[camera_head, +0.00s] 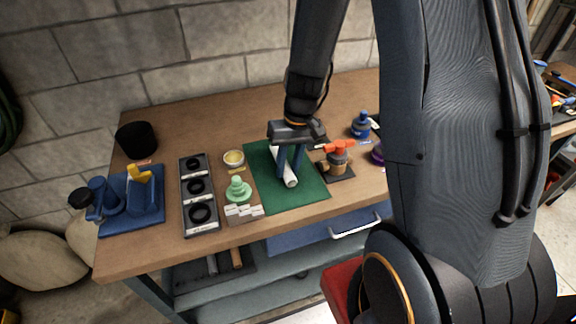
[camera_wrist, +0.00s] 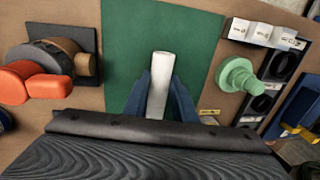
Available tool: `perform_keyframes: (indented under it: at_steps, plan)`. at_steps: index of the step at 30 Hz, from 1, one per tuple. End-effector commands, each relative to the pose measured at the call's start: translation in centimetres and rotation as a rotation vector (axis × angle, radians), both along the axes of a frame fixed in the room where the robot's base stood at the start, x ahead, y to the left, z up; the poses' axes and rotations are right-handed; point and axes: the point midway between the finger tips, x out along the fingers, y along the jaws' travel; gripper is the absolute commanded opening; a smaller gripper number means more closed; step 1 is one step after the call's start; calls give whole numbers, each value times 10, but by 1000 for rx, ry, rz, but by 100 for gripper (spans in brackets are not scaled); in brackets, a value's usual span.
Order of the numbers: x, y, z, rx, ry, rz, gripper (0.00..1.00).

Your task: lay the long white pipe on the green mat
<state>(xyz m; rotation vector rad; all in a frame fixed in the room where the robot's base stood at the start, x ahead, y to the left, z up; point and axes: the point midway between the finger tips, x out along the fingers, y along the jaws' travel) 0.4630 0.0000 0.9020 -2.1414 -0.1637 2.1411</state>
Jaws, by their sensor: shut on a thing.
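The long white pipe (camera_head: 289,178) is over the green mat (camera_head: 311,193) in the head view, its near end pointing toward the table's front. My gripper (camera_head: 290,176) reaches down from above with its blue fingers on either side of the pipe. In the wrist view the pipe (camera_wrist: 160,75) lies between the two fingers (camera_wrist: 160,98), with the green mat (camera_wrist: 125,40) behind it. The gripper is shut on the pipe. Whether the pipe touches the mat or is just above it, I cannot tell. The pipe's far end is hidden by the gripper.
A valve with an orange-red handle (camera_head: 338,148) stands close right of the mat. A green stepped piece (camera_head: 238,190), white blocks (camera_head: 244,211) and a yellow-topped tin (camera_head: 233,158) are close left. Beyond them are a tray of black rings (camera_head: 199,214) and a blue stand (camera_head: 150,213).

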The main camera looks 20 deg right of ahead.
Motion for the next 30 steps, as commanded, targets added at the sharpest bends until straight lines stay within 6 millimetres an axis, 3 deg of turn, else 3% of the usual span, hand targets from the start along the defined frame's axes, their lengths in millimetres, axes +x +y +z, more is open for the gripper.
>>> perform_keyframes:
  at_steps: [8, 9, 12, 24, 30]
  plan:
    - [0, 0, -3, 0, 0, 0, 1]
    - [0, 0, -3, 0, 0, 0, 28]
    - [0, 0, -3, 0, 0, 0, 43]
    - [-1, -2, -3, -1, 0, -2, 43]
    - [1, -3, 13, 0, -3, 0, 43]
